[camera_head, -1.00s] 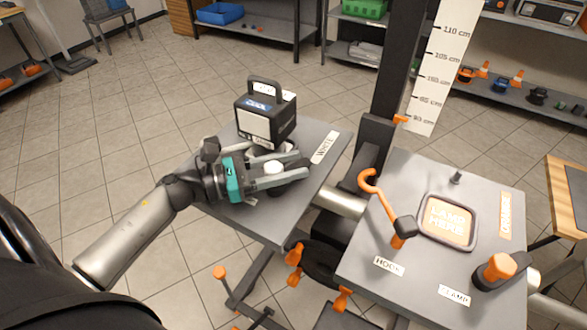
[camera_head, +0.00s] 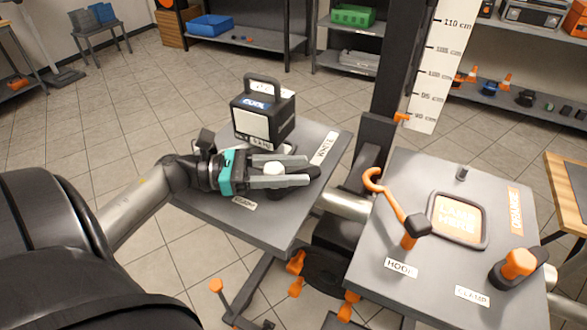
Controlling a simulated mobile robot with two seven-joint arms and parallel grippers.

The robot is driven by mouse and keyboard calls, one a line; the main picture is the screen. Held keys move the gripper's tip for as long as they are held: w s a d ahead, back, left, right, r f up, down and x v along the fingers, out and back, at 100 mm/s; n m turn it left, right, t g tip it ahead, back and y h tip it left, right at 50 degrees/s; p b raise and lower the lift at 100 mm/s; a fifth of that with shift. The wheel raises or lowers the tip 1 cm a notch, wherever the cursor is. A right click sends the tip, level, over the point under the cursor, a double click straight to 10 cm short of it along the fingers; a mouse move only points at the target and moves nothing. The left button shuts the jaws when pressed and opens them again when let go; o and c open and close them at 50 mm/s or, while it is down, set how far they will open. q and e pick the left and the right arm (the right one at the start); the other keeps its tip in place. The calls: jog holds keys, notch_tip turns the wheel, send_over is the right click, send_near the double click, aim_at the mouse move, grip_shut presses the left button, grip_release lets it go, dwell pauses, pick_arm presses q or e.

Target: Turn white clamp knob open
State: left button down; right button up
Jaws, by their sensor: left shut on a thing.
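The white clamp knob (camera_head: 273,168) stands on a dark clamp base (camera_head: 300,187) on the left grey platform, beside the label "WHITE". My left gripper (camera_head: 281,172) comes in from the left with its two grey fingers on either side of the knob. It is shut on the knob, though the far finger's contact is hard to see. The lower part of the knob and much of the clamp base are hidden by the fingers. My right gripper is not in view.
A black lamp box with a handle (camera_head: 262,112) stands behind the gripper on the same platform (camera_head: 262,222). The right platform (camera_head: 420,275) holds an orange hook (camera_head: 392,205), a framed pad (camera_head: 457,219) and an orange-knobbed clamp (camera_head: 518,264). A dark post rises between them.

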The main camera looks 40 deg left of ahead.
pick_arm(q)
jog(key=c, duration=0.7)
grip_release()
jog(key=shift+o, duration=0.2)
jog(key=v, duration=1.5)
jog(key=shift+s+a, duration=0.1)
jog(key=shift+a, duration=0.05)
